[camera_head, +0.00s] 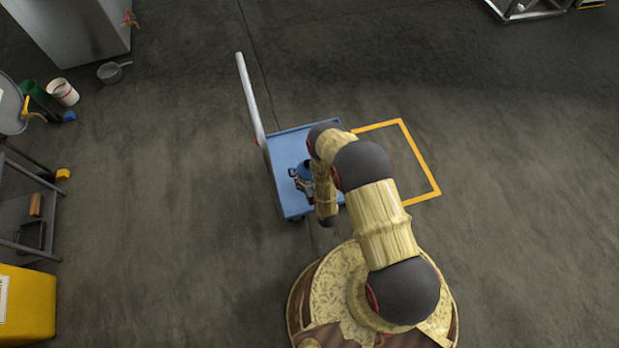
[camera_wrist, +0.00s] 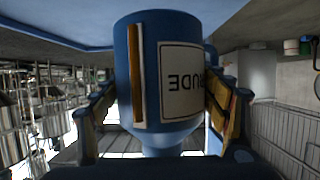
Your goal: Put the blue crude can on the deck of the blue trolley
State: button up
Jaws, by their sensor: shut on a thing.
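The blue crude can (camera_wrist: 140,80) is between the two fingers of my gripper (camera_wrist: 162,100) in the wrist view, with its white label upside down in that picture. My gripper is shut on it. In the head view, a small part of the can (camera_head: 305,168) shows beside my gripper (camera_head: 303,182), over the deck of the blue trolley (camera_head: 287,150). My arm hides the right part of the deck. The blue deck also shows along the top of the wrist view (camera_wrist: 60,30), close to the can's end. I cannot tell whether the can touches it.
The trolley's grey push handle (camera_head: 250,95) rises at its left side. A yellow floor outline (camera_head: 421,160) lies to the right. A pot (camera_head: 109,73), a white bucket (camera_head: 63,92) and a yellow bin (camera_head: 28,305) stand at the left. The floor between is clear.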

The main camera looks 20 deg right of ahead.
jog(key=shift+w+f+b, duration=0.1)
jog(key=shift+f+b, duration=1.1)
jog(key=shift+f, duration=1.6)
jog(key=o, duration=1.9)
jog(key=shift+f, duration=0.15)
